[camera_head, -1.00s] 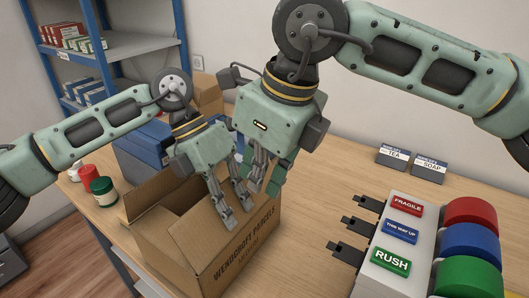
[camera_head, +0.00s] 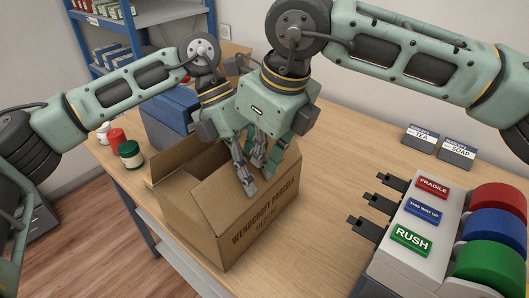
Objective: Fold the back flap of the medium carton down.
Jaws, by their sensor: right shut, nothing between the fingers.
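The medium carton (camera_head: 240,220) is a brown box on the table, its top open on the left, with printed lettering on its front side. A raised cardboard panel (camera_head: 180,160) stands at its left. My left gripper (camera_head: 246,182) is over the carton's top with its fingers pointing down; overlapping fingers hide whether they are spread. My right gripper (camera_head: 268,172) is just behind and right of it, shut and empty, close to the carton's back right part. The two grippers nearly overlap in this view and hide the back flap, so its angle cannot be told.
A label unit (camera_head: 410,240) with red, blue and green rolls (camera_head: 490,262) stands at the right. TEA and SOAP cards (camera_head: 420,138) lie behind it. Jars (camera_head: 131,155) and a blue container (camera_head: 170,117) are left of the carton. Bare table lies between carton and label unit.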

